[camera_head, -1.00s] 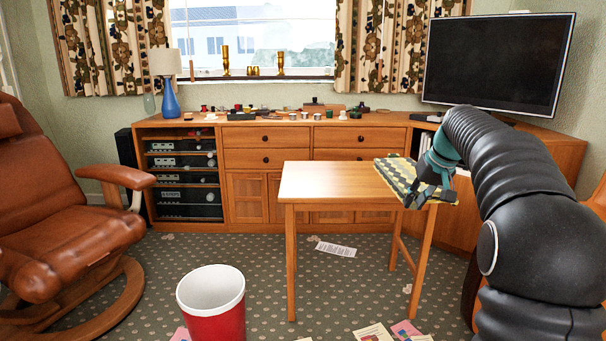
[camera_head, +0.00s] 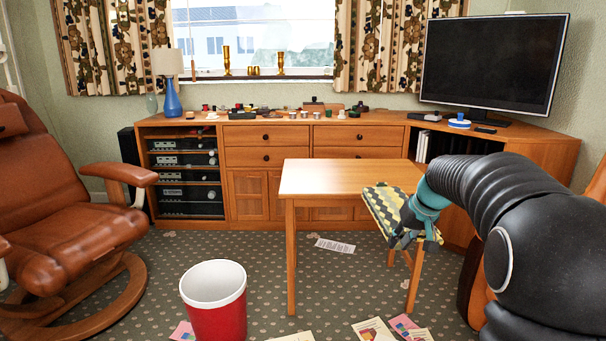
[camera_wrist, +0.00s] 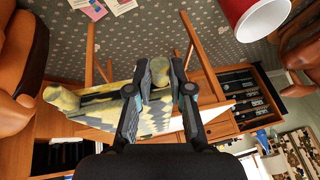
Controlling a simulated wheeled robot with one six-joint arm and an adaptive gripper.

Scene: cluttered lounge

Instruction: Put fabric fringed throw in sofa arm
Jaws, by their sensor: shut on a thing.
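The fabric fringed throw (camera_head: 388,212) is a folded cloth in yellow, grey and dark zigzags. It hangs tilted at the right edge of the small wooden table (camera_head: 340,178). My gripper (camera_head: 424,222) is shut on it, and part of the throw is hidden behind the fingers. In the wrist view the throw (camera_wrist: 95,103) spreads to the left of my gripper (camera_wrist: 160,72), with a bunched bit between the fingers. A brown leather sofa or chair arm (camera_wrist: 14,112) shows at the left of the wrist view; an orange-brown seat edge (camera_head: 477,285) shows behind my arm in the head view.
A red bin (camera_head: 216,318) with a white rim stands on the carpet in front. A brown leather recliner (camera_head: 60,215) is at the left. Papers (camera_head: 372,331) lie on the floor. A television (camera_head: 490,62) stands on the long sideboard (camera_head: 268,135).

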